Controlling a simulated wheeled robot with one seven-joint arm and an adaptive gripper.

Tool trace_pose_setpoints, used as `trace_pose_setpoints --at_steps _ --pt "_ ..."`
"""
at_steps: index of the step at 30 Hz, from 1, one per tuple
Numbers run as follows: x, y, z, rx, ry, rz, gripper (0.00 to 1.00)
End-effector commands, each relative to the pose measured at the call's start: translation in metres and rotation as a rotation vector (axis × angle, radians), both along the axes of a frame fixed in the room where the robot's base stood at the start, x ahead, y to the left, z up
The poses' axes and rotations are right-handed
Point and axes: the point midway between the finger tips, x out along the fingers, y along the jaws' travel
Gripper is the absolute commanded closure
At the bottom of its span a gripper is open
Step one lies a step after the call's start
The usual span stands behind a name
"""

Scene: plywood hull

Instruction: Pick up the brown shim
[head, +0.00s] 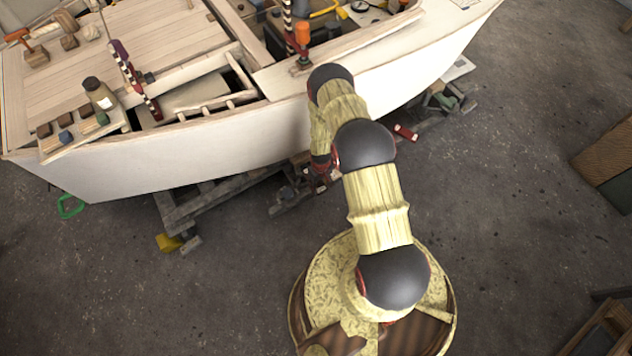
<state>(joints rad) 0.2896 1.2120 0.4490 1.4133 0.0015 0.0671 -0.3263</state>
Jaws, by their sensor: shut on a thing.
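My gripper (316,182) is small and dark at the end of my arm, low beside the white hull and over the trestle parts. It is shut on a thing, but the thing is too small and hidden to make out. I cannot clearly identify the brown shim. Small brown blocks (43,131) lie on a board at the left of the hull, beside blue and green ones, well apart from my gripper.
The white plywood hull (215,150) spans the upper left and middle on a wooden trestle (190,207). A clamp (302,35) stands on its edge near my arm. A green ring (70,207) and a yellow block (168,243) are lower left.

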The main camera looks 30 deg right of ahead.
Motion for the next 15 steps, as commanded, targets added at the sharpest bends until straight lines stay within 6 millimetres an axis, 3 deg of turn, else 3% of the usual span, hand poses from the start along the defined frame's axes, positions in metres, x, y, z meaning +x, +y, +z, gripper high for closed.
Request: trace_pose_setpoints --at_steps 8,13,15 --pt "0.000 0.000 0.012 0.000 0.000 0.000 0.89" --pt "0.001 0.000 0.037 -0.001 -0.001 0.000 0.89" --pt "-0.006 0.010 0.048 0.000 0.001 0.002 0.89"
